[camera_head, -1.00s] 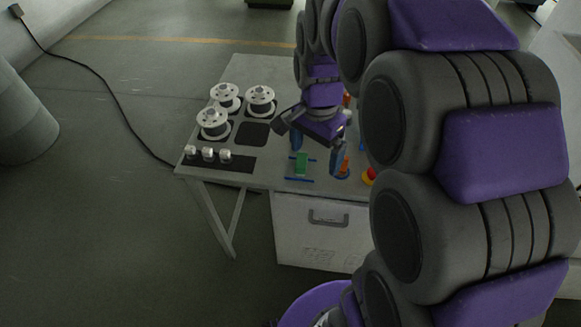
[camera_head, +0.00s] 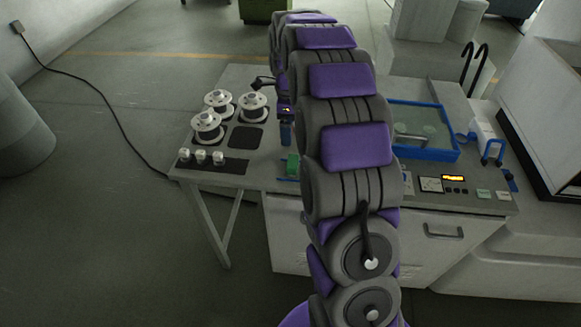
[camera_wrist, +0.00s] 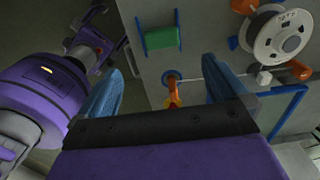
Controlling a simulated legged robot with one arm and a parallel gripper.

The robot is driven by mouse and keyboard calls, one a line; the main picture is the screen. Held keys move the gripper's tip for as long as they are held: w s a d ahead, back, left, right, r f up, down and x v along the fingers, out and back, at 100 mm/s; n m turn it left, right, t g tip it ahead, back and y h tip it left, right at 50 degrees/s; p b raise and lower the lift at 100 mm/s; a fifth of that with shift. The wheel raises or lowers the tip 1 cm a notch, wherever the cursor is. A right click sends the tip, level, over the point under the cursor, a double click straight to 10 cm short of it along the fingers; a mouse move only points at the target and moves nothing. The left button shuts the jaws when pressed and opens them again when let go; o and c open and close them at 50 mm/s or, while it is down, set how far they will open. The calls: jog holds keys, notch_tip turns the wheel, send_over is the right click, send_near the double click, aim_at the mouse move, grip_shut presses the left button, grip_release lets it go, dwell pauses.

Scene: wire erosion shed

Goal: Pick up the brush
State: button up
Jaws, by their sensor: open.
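My gripper (camera_wrist: 160,66) is open and empty in the wrist view, its two blue fingers wide apart above the bench. A green block (camera_wrist: 163,38) on blue rails lies beyond the fingertips. An upright orange piece (camera_wrist: 170,82) in a blue ring shows between the fingers; I cannot tell whether it, or any other piece, is the brush. In the head view the green block (camera_head: 293,165) is partly behind my arm, and one blue finger of my gripper (camera_head: 285,132) shows above it.
White spools (camera_head: 207,127) and small metal knobs (camera_head: 201,156) occupy the bench's left. A blue-rimmed tray (camera_head: 430,155) and a control panel (camera_head: 432,184) are on the right. A red and yellow button (camera_wrist: 172,101) and a spool with orange pieces (camera_wrist: 275,36) show in the wrist view.

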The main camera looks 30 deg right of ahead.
jog(key=b, duration=0.2)
send_near(291, 160)
jog(key=f, duration=0.5)
jog(key=shift+s+a+f, duration=0.1)
jog(key=shift+a, duration=0.2)
jog(key=shift+d+f+b, duration=0.15)
jog(key=shift+f+b, duration=0.4)
jog(key=shift+f, duration=0.85)
jog(key=shift+d+f+b, duration=0.1)
jog(key=shift+f+b, duration=0.45)
jog(key=shift+f, duration=0.8)
jog(key=shift+r, duration=0.1)
jog(key=c, duration=1.1)
jog(key=shift+r, duration=0.1)
